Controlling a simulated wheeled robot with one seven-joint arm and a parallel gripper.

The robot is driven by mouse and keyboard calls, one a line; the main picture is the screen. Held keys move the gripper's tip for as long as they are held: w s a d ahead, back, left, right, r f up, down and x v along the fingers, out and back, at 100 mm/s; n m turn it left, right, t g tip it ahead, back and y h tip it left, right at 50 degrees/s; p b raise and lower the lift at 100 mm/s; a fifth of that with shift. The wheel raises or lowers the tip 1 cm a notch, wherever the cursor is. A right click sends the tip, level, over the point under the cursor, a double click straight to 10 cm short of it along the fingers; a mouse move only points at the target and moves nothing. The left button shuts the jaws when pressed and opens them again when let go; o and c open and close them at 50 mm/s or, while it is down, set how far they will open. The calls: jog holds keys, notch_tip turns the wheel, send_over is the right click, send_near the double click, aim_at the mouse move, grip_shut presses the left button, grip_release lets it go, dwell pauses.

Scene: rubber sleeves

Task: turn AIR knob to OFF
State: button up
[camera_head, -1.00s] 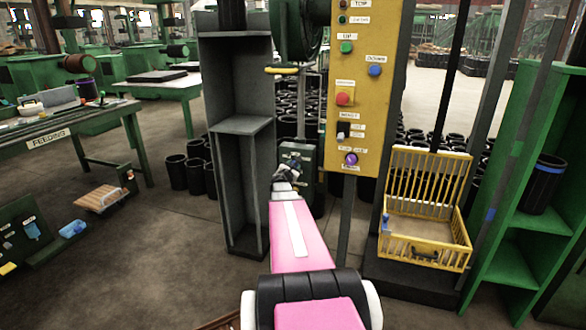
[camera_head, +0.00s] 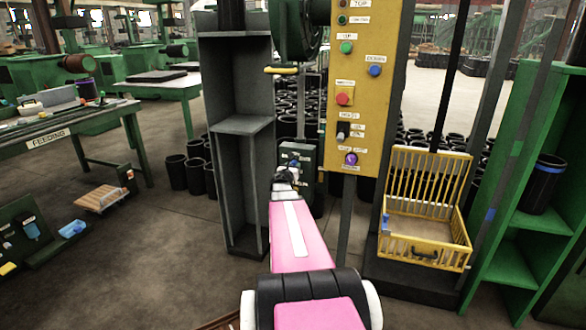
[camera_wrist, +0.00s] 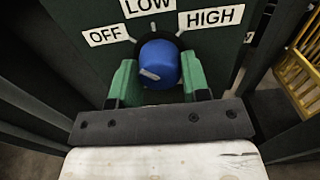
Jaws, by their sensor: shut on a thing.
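The blue AIR knob (camera_wrist: 158,64) is on a dark green panel (camera_wrist: 75,22) in the wrist view. Labels OFF (camera_wrist: 108,35), LOW (camera_wrist: 148,6) and HIGH (camera_wrist: 210,18) stand around its upper side. The knob's white mark lies on its lower left part, with one end toward the left, below the OFF label. My gripper (camera_wrist: 160,80) has one green finger on each side of the knob and is shut on it. In the head view my gripper (camera_head: 286,176) is at the small green control box (camera_head: 300,156), partly covering it.
A yellow button panel (camera_head: 362,100) stands just right of the box. A dark shelf unit (camera_head: 238,150) stands close on its left. A yellow wire basket (camera_head: 425,215) and a green shelf (camera_head: 530,190) are farther right. Open floor lies at the left.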

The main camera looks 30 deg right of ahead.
jog(key=o, duration=0.9)
jog(key=v, duration=1)
jog(key=shift+s+a, duration=0.25)
jog(key=shift+s, duration=0.1)
